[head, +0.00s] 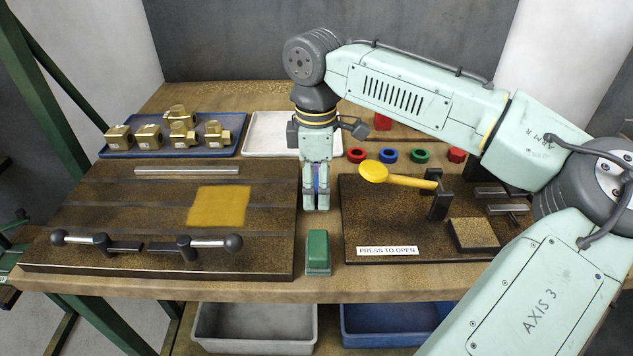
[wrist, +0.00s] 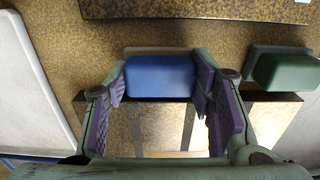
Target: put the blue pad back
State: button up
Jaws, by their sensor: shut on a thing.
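The blue pad (wrist: 160,76) is a rounded block between the two fingers of my gripper (wrist: 160,88) in the wrist view. The fingers are shut on its two ends. In the head view my gripper (head: 316,198) points down in the gap between the two dark boards, behind the green pad. There the fingers hide nearly all of the blue pad, and only a sliver of blue shows. I cannot tell whether the pad touches the bench or is held just above it.
The green pad (head: 318,252) stands at the bench front; it also shows in the wrist view (wrist: 285,72). The left board (head: 90,205) and right board (head: 365,215) flank the gap. A white tray (head: 262,150) lies behind. A yellow lever (head: 400,179) stands on the right board.

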aim_at(316, 184)
jog(key=shift+f, duration=0.2)
jog(key=o, duration=1.1)
notch_tip(316, 184, up, 12)
jog(key=b, duration=0.1)
jog(key=shift+r, duration=0.15)
